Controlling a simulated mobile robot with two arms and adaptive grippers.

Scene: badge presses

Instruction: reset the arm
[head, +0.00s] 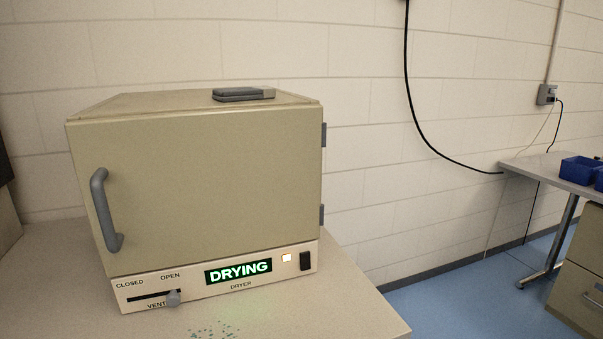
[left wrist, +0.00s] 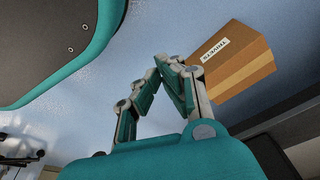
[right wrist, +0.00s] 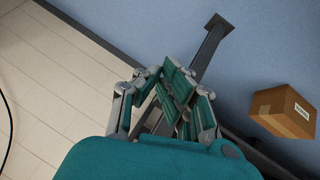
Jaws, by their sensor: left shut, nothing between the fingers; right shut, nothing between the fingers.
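Neither arm shows in the head view. In the left wrist view my left gripper (left wrist: 162,68) is shut and empty, with its fingertips together above the blue floor. In the right wrist view my right gripper (right wrist: 160,76) is shut and empty, in front of a dark metal table leg, the blue floor and the pale wall. Neither gripper touches anything that I can see.
A beige dryer (head: 190,185) with its door closed and a lit DRYING display (head: 238,271) stands on a table (head: 330,305). A side table (head: 540,170) with blue bins (head: 580,169) is at right. A cardboard box (left wrist: 236,62) shows beyond my left gripper; a box (right wrist: 284,111) also shows right.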

